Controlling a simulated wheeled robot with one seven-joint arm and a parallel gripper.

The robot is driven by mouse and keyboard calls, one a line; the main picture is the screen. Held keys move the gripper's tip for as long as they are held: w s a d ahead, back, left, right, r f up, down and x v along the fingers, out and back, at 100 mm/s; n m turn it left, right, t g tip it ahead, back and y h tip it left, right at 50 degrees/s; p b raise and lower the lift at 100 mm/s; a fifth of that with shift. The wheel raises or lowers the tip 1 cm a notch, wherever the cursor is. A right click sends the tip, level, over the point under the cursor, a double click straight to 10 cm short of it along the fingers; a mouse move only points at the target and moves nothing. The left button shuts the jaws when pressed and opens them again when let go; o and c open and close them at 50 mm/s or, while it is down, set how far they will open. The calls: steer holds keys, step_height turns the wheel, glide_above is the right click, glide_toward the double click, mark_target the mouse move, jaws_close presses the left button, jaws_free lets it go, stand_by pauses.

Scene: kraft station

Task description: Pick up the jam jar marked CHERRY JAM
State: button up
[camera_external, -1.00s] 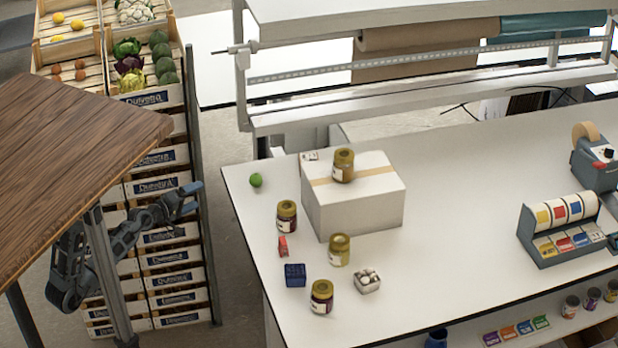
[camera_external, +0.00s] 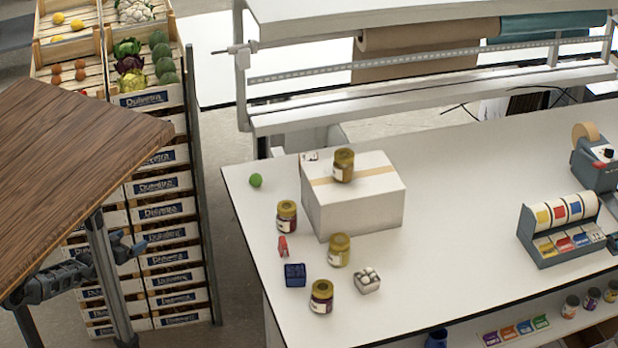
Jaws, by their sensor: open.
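Several jam jars with yellowish lids are in view, and their labels are too small to read, so I cannot tell which is CHERRY JAM. One with dark red contents (camera_external: 287,217) stands left of the white box. One with dark purple contents (camera_external: 321,297) stands near the front edge. A yellowish jar (camera_external: 340,250) stands in front of the box, and another yellowish-brown jar (camera_external: 343,165) stands on top of it. My gripper (camera_external: 134,246) is open at the lower left, far from the jars. It is small and partly hidden by the wooden table's leg.
The white box (camera_external: 365,212) stands on the white table (camera_external: 450,240). A green ball (camera_external: 255,180), a red item (camera_external: 283,246), a blue box (camera_external: 295,275) and a small bowl of white things (camera_external: 367,281) lie around the jars. The wooden table (camera_external: 75,165) overhangs my arm.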

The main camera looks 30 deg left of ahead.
steer(key=shift+w, duration=0.1)
stand_by(0.6)
steer(key=w+d+r+n+t+h+p, duration=0.1)
steer(key=w+d+n+h, duration=0.2)
steer(key=w+d+n, duration=0.6)
steer(key=w+d+r+n+t+h+p, duration=0.15)
steer(key=w+d+n+h, duration=0.25)
steer(key=w+n, duration=0.55)
steer(key=n+g+h, duration=0.7)
glide_toward(293, 209)
steer(key=w+f, duration=0.2)
steer(key=w, duration=0.1)
steer(key=shift+d+m+t, duration=0.15)
steer(key=shift+m+t, duration=0.1)
steer(key=shift+w+d+h, duration=0.2)
steer(key=shift+d+h, duration=0.1)
steer(key=shift+d, duration=0.35)
steer(key=p+x, duration=0.1)
steer(key=x, duration=0.5)
steer(key=shift+w+d+f, duration=0.15)
steer(key=shift+w+d, duration=0.05)
steer(key=shift+d, duration=0.1)
